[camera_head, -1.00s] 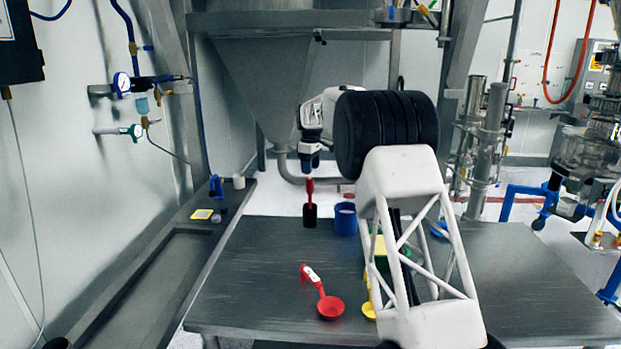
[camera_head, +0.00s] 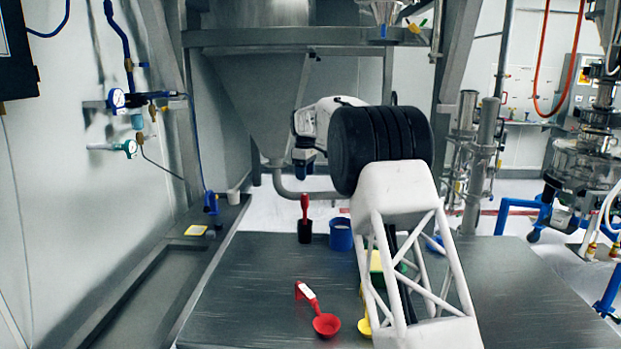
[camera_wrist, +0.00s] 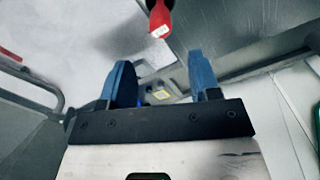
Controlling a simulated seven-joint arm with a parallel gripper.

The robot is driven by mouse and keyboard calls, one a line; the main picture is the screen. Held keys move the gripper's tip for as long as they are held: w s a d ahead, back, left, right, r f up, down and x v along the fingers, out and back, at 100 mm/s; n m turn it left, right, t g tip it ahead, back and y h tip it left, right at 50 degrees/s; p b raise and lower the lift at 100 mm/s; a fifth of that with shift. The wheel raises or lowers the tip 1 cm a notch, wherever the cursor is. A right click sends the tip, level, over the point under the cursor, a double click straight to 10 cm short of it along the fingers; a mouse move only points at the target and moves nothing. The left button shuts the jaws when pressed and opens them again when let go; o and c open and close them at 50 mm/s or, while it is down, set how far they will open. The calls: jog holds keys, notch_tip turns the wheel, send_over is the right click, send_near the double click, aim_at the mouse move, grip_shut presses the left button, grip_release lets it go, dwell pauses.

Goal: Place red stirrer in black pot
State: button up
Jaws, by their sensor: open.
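The red stirrer (camera_head: 304,208) stands upright at the far left of the table, its lower end inside the black pot (camera_head: 304,233). My gripper (camera_head: 304,174) is open and empty just above the stirrer's handle, with a small gap between them. In the wrist view, the two blue fingers of my gripper (camera_wrist: 162,80) are apart with nothing between them. The red handle end of the stirrer (camera_wrist: 159,20) shows beyond the fingertips at the top. The stirrer's lower end is hidden by the pot.
A blue cup (camera_head: 341,237) stands right beside the black pot. A red scoop (camera_head: 325,323) and a partly hidden yellow scoop (camera_head: 365,325) lie near the front. My arm covers a green and yellow object (camera_head: 376,262). The table's (camera_head: 250,285) left part is clear.

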jog(key=shift+s+d+r, duration=0.25)
jog(key=shift+r, duration=0.05)
jog(key=s+d+r+m, duration=0.2)
jog(key=s+d+r, duration=0.3)
jog(key=s, duration=0.7)
jog(key=s+d+r+m+t, duration=0.1)
jog(key=s+d+r+m, duration=0.2)
jog(key=s+d, duration=0.65)
jog(key=s+d+r+m, duration=0.2)
jog(key=s+d+r, duration=0.2)
jog(key=s, duration=1)
jog(key=s+d+f+m, duration=0.2)
jog(key=s+f, duration=0.3)
jog(key=s, duration=0.8)
jog(key=s+d+f+m+t, duration=0.1)
jog(key=s+f, duration=0.4)
jog(key=s, duration=0.9)
jog(key=s+d+f+m, duration=0.3)
jog(key=s+d+f, duration=0.2)
jog(key=s, duration=0.8)
jog(key=shift+s+f+m+t, duration=0.2)
jog(key=shift+f+m+t, duration=0.1)
jog(key=shift+f+m, duration=0.1)
jog(key=shift+d, duration=0.1)
